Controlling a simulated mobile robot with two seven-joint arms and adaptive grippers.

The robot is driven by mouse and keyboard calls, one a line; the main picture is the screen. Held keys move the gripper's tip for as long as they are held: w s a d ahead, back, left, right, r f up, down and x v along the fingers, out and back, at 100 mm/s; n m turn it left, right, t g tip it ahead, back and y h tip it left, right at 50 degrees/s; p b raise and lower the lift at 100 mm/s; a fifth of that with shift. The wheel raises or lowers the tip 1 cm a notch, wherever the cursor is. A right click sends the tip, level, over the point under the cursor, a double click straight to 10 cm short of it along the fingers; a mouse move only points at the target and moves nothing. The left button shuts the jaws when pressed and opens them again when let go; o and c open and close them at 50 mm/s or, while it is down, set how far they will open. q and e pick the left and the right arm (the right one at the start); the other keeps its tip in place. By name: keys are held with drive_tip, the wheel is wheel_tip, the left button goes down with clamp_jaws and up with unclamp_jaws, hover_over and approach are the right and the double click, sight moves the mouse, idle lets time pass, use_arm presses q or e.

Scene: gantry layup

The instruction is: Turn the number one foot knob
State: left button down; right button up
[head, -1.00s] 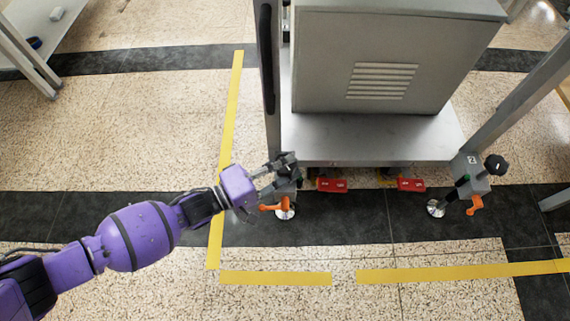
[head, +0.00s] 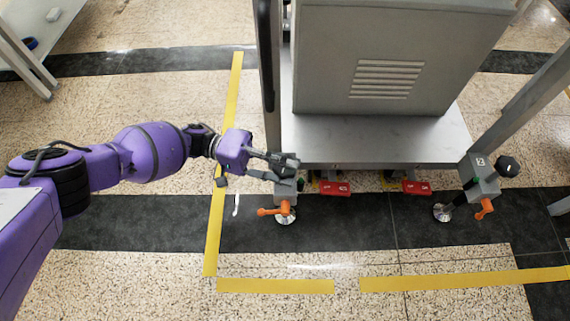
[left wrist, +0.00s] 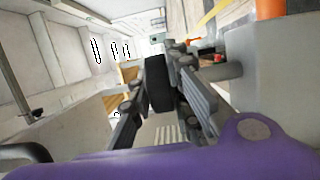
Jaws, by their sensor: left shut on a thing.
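The number one foot (head: 288,190) is a grey block with an orange lever (head: 270,212) and a round metal pad (head: 285,218), at the cart's front left corner. My left gripper (head: 288,163) is at the top of this block, and its fingers hide the knob in the head view. In the left wrist view a black knob (left wrist: 158,84) sits between the fingers, which are shut on it. The grey block (left wrist: 270,70) is close on the right there. My right gripper is not in view.
The number two foot (head: 482,172) has its own black knob (head: 508,166) and orange lever (head: 485,208) at the right. Two red pedals (head: 335,188) (head: 416,188) lie under the cart's edge (head: 370,150). Yellow floor tape (head: 275,286) runs in front; the floor there is clear.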

use_arm(q)
drive_tip(key=shift+s+m+g+y, duration=0.1)
drive_tip(key=shift+m+g+y, duration=0.35)
drive_tip(key=shift+g, duration=0.45)
drive_tip(key=c, duration=1.6)
unclamp_jaws()
drive_tip(key=shift+c, duration=0.2)
drive_tip(key=shift+a, duration=0.1)
drive_tip(key=v, duration=0.7)
drive_tip(key=shift+a, duration=0.15)
